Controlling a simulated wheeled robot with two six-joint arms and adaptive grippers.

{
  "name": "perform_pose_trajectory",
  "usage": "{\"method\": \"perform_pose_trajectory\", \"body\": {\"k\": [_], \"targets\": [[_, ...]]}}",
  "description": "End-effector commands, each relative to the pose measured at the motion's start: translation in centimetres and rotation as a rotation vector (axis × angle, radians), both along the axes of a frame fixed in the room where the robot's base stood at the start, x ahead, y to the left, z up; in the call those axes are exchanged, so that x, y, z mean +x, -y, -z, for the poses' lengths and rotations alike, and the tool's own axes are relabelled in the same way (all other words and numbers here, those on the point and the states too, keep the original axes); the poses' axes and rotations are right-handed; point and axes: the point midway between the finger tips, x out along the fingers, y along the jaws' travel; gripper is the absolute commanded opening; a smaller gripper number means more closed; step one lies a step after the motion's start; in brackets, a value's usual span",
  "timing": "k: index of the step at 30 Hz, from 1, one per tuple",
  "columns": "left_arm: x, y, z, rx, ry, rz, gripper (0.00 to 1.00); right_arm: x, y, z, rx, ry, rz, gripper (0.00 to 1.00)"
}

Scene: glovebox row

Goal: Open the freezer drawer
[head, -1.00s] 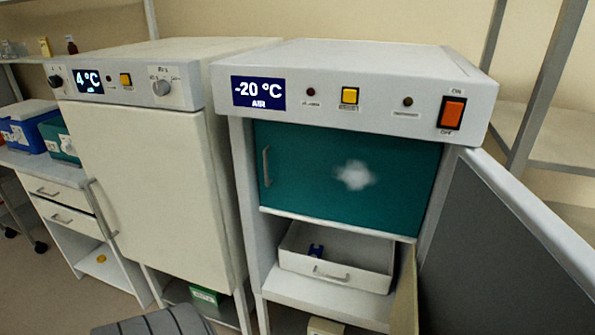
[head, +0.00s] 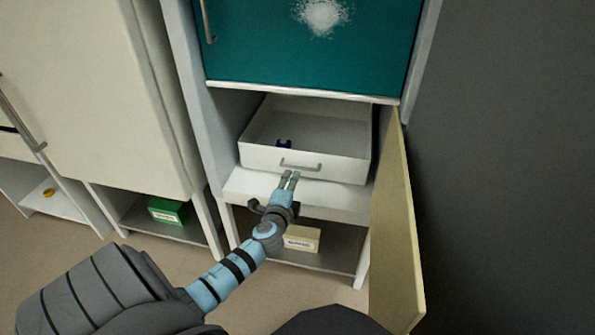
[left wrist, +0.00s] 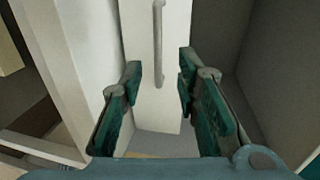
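The white freezer drawer (head: 345,168) sits on a white shelf below the teal inner door (head: 310,45). Its open top shows a small blue item (head: 284,143) inside. A grey bar handle (head: 300,166) is on the drawer front. My left gripper (head: 289,175) is just in front of the drawer, close below the handle. In the left wrist view, my left gripper (left wrist: 160,65) is open and empty, its fingers apart on either side of the line of the handle (left wrist: 158,45). I cannot tell whether it touches the drawer front. My right gripper is out of view.
A pale yellow door panel (head: 395,230) stands open at the right of the drawer, beside a large dark grey panel (head: 500,150). A beige box (head: 302,238) lies on the lower shelf. A green box (head: 167,210) is under the white cabinet (head: 85,90) at left.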

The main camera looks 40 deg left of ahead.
Motion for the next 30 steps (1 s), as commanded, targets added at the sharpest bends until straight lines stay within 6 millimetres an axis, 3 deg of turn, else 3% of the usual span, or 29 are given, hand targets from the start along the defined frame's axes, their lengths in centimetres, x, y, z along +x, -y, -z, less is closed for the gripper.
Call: {"method": "perform_pose_trajectory", "body": {"k": [3, 9, 20, 25, 30], "targets": [[3.2, -1.7, 1.2, -0.002, 0.002, -0.001, 0.29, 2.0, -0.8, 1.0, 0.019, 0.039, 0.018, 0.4], [6.5, -3.5, 1.9, -0.004, 0.0, 0.0, 0.29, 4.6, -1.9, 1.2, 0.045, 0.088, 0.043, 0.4], [7.2, -3.8, 1.8, -0.005, -0.002, 0.002, 0.29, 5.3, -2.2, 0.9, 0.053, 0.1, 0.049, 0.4], [7.2, -3.8, 1.8, -0.005, -0.002, 0.002, 0.02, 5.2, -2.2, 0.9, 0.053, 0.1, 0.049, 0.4], [7.2, -3.8, 1.8, -0.005, -0.002, 0.002, 0.0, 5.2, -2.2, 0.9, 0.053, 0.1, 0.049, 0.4]]}}
